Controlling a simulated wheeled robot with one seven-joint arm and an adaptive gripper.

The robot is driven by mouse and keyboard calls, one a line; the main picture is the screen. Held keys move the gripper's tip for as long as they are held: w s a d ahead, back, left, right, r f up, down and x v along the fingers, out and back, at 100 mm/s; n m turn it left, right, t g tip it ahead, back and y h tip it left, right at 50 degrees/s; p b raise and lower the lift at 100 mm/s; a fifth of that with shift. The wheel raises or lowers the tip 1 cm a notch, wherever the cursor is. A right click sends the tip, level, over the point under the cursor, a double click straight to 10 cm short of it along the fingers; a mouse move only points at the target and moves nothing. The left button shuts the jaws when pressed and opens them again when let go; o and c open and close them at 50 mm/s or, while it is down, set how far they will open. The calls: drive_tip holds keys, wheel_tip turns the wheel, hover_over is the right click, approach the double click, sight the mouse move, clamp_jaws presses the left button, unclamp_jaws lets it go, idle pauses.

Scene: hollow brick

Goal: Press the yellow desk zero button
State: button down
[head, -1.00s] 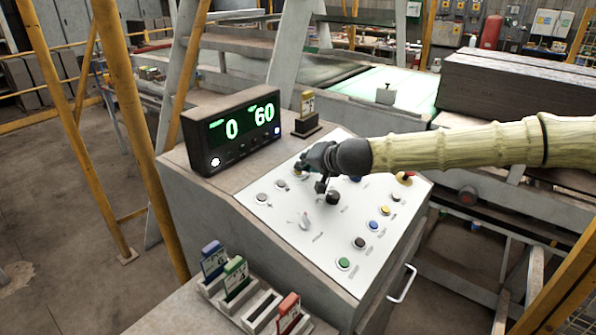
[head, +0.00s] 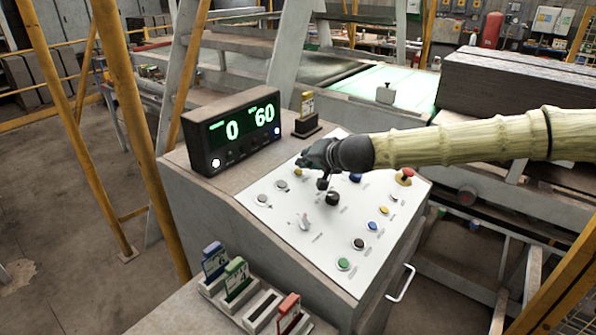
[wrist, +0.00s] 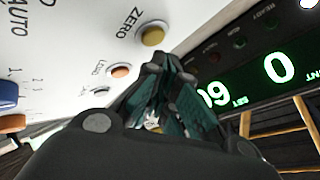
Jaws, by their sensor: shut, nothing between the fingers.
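The yellow zero button (head: 298,172) is a round button near the back edge of the sloped white desk panel (head: 275,218). In the wrist view the yellow button (wrist: 152,35) sits beside the printed word ZERO, above my fingertips. My gripper (head: 308,161) is shut and empty, close to the button on its back right side in the head view. The fingertips also show in the wrist view (wrist: 156,62), with a small gap in the picture between them and the button. Depth between them is hard to tell.
A display box (head: 231,131) showing 0 and 60 stands behind the panel. A black knob (head: 332,198), a second yellow button (head: 384,211), a red mushroom button (head: 405,175) and several other buttons share the panel. A card rack (head: 262,310) stands in front.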

sight(309, 179)
drive_tip(key=shift+s+d+r+p, duration=0.2)
drive_tip(key=shift+r+p, duration=0.4)
drive_tip(key=shift+r, duration=0.2)
drive_tip(key=shift+s+d+r+p, duration=0.1)
drive_tip(key=shift+d+r+p, duration=0.05)
drive_tip(key=shift+r+p, duration=0.6)
drive_tip(key=shift+s+d+r+p, duration=0.2)
drive_tip(key=shift+r+p, duration=0.3)
drive_tip(key=shift+r, duration=0.35)
